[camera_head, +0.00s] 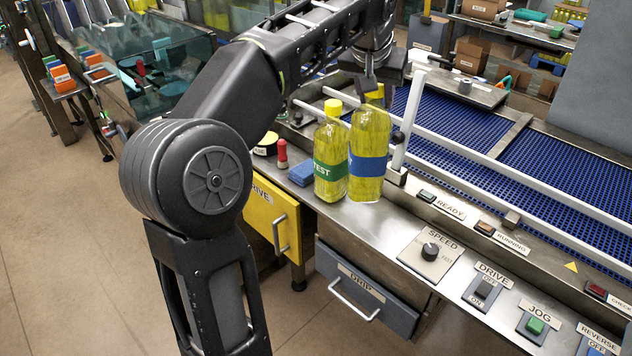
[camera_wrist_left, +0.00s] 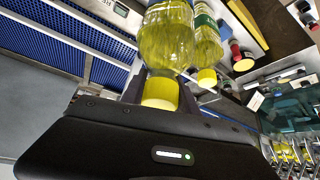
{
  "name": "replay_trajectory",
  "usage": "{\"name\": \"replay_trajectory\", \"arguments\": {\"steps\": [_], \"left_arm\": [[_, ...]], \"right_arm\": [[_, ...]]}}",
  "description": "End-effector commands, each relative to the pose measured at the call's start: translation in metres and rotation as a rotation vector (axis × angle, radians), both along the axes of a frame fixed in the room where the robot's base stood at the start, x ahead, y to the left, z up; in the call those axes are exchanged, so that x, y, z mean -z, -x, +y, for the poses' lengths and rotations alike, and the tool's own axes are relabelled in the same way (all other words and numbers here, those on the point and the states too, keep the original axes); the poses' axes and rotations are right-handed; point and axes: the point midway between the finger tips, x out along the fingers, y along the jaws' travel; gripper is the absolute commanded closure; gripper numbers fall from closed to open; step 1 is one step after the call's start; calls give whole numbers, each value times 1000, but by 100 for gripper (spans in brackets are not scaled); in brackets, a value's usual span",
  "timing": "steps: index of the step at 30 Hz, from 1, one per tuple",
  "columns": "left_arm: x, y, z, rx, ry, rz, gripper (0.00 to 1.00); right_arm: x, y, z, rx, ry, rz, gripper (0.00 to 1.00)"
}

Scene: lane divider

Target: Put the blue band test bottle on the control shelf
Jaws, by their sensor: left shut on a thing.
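The blue band bottle (camera_head: 369,165) holds yellow liquid and is upright over the steel control ledge (camera_head: 380,212). My left gripper (camera_head: 374,92) comes down from above and is shut on its yellow cap. In the left wrist view the bottle (camera_wrist_left: 165,45) and its cap (camera_wrist_left: 160,93) show between the fingers. I cannot tell whether its base touches the ledge. A bottle with a green TEST band (camera_head: 330,172) stands close beside it on the left. It also shows in the left wrist view (camera_wrist_left: 207,42). My right gripper is not in view.
A white guard rail (camera_head: 408,118) and the blue conveyor (camera_head: 470,125) lie behind the bottles. A blue block (camera_head: 302,173) and a red-topped item (camera_head: 282,152) are to the left. The speed knob (camera_head: 430,251) and switches are to the right. Yellow and grey drawers (camera_head: 368,290) are below.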

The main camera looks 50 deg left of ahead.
Motion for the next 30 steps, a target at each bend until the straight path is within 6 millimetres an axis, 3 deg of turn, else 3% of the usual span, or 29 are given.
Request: {"name": "replay_trajectory", "arguments": {"steps": [8, 20, 30], "left_arm": [[-1, 0, 0, 0, 0, -5, 100], [51, 0, 0, 0, 1, -4, 100], [56, -1, 0, -1, 0, -5, 100]], "right_arm": [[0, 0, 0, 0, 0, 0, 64], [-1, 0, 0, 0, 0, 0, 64], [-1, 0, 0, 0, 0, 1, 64]]}}
